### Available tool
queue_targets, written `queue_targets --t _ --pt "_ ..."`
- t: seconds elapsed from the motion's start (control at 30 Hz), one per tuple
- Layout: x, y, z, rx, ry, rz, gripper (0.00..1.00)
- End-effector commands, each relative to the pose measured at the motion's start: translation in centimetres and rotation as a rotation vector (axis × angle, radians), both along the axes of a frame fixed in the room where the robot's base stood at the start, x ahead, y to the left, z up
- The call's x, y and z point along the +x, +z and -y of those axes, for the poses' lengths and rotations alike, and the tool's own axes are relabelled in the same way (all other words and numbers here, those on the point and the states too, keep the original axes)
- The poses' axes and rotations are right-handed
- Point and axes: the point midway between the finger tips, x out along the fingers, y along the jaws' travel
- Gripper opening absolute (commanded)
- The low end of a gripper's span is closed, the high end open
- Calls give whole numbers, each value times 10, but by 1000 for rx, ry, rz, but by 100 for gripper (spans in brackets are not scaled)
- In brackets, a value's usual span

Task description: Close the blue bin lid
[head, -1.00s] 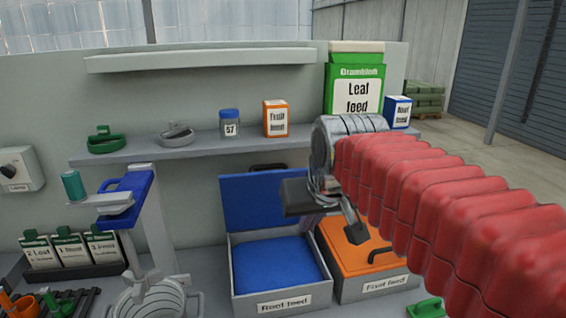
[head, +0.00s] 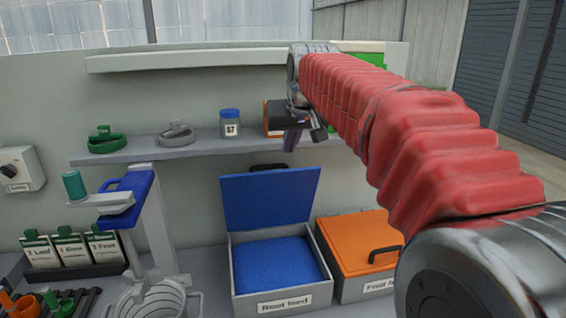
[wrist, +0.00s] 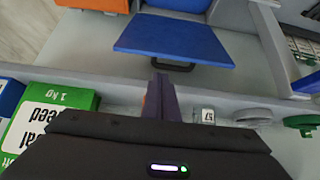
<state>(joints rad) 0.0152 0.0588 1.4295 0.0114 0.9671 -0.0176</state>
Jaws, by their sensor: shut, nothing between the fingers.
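The blue bin lid (head: 270,199) stands open, raised at the back of the grey bin labelled Root feed (head: 282,299). Blue contents (head: 278,263) show inside the bin. In the wrist view the lid (wrist: 175,38) appears beyond my fingers, with its dark handle (wrist: 172,66) at the near edge. My gripper (head: 296,143) is shut and empty. It is in front of the shelf, above and slightly right of the lid, and apart from it. Its purple fingers (wrist: 162,80) point toward the handle in the wrist view.
An orange-lidded bin (head: 358,240), shut, stands right of the blue one. The shelf (head: 195,149) holds a blue-capped jar (head: 230,123) and an orange box partly hidden by my gripper. A blue stand (head: 130,195) is at left. Green bag (wrist: 50,120) is close in the wrist view.

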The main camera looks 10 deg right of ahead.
Motion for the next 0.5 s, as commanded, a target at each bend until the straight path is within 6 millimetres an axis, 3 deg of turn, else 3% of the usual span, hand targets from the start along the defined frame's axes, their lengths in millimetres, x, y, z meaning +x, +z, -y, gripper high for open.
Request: queue_targets --t 0.27,0.5 --pt "3 -5 0 -1 -1 -2 0" --pt "20 -26 1 -1 -1 -4 0"
